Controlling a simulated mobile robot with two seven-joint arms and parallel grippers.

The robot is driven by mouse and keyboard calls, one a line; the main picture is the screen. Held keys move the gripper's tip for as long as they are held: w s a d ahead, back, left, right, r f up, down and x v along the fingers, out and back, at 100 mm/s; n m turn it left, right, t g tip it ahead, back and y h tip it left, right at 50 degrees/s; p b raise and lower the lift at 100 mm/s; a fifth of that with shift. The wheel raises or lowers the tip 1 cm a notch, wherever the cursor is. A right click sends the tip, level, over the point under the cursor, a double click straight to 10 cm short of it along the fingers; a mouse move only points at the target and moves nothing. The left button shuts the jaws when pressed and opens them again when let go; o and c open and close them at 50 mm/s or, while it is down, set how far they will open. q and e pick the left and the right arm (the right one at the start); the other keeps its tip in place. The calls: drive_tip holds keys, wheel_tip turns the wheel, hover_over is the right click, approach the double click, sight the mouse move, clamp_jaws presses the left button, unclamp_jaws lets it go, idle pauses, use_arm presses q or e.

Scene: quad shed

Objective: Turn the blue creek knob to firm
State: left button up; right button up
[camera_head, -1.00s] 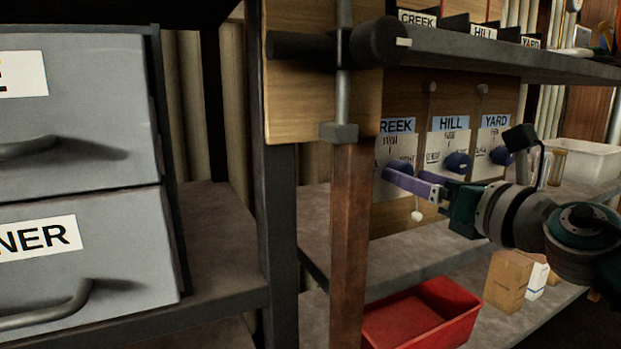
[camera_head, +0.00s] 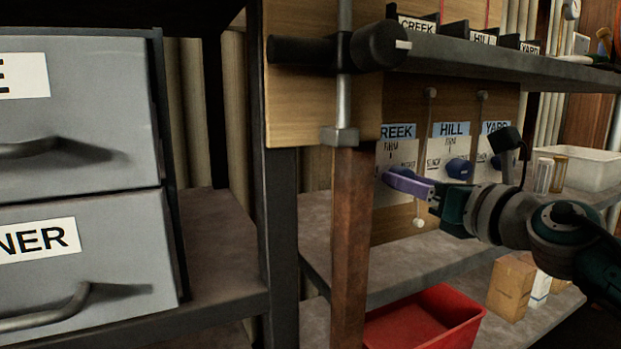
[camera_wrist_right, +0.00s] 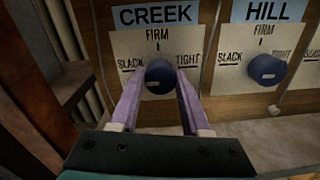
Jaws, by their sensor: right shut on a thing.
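The blue creek knob (camera_wrist_right: 159,77) sits on a pale plate under the CREEK label (camera_wrist_right: 158,15). The plate reads SLACK at left, FIRM at top and TIGHT at right. The purple fingers of my right gripper (camera_wrist_right: 158,88) stand on both sides of the knob and are shut on it. Which mark the knob points to is hard to tell. In the head view, the knob (camera_head: 404,171) is partly hidden by the right gripper (camera_head: 390,179), and a wooden post covers the start of its label. My left gripper is not in view.
The blue hill knob (camera_head: 458,169) is close on the right, with the yard panel (camera_head: 496,150) beyond. A shelf (camera_head: 500,55) overhangs the panels. The wooden post (camera_head: 352,230) stands just left. A red bin (camera_head: 425,318) is below.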

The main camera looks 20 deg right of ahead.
clamp_jaws()
drive_tip(key=shift+m, duration=0.3)
drive_tip(key=m+p, duration=0.7)
drive_tip(key=m, duration=0.9)
drive_tip(key=shift+d+m+p, duration=0.1)
drive_tip(key=shift+m+p, duration=0.25)
drive_tip(key=shift+m, duration=0.05)
drive_tip(key=shift+y, duration=0.3)
drive_tip(key=o, duration=0.9)
unclamp_jaws()
